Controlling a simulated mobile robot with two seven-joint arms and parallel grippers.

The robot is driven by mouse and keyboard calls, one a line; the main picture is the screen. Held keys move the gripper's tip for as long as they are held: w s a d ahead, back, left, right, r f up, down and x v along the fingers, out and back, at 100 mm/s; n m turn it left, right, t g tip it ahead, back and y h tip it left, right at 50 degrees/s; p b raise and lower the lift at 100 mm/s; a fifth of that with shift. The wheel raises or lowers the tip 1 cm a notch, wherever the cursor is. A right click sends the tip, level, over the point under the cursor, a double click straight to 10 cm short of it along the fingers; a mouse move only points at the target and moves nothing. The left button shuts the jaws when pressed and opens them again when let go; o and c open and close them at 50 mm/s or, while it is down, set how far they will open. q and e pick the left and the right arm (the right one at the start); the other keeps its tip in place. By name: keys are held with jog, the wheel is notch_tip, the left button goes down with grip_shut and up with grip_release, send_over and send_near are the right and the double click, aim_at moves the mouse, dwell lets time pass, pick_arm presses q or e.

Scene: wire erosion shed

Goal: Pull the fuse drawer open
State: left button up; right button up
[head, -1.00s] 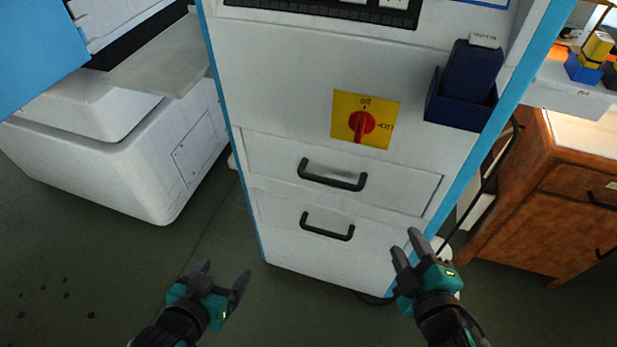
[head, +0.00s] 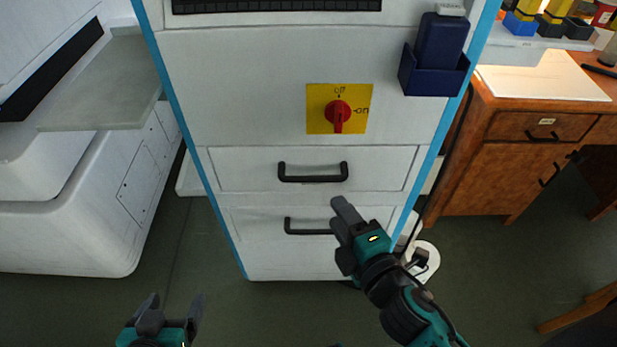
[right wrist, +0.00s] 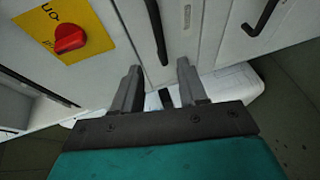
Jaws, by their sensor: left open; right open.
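The white cabinet has two closed drawer fronts, an upper one (head: 230,172) and a lower one (head: 245,225); I see no readable label telling which is the fuse drawer. The upper drawer has a black bar handle (head: 313,179), and the lower drawer has another (head: 305,232). My right gripper (head: 340,212) is open and empty, just below the upper handle in the head view, and covers the right end of the lower handle. In the right wrist view the upper handle (right wrist: 156,32) lies ahead between the fingertips (right wrist: 158,72), apart from them. My left gripper (head: 172,308) is open and empty, low in the head view.
A red rotary switch (head: 338,112) on a yellow plate sits above the drawers. A dark blue holder (head: 432,80) hangs at the cabinet's right. A wooden desk (head: 480,170) stands right, a white machine (head: 70,225) left. The floor before the cabinet is clear.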

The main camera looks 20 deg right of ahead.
aim_at(316, 181)
jog(key=x, duration=1.2)
jog(key=shift+w, duration=0.15)
jog(key=shift+d, duration=0.1)
grip_shut()
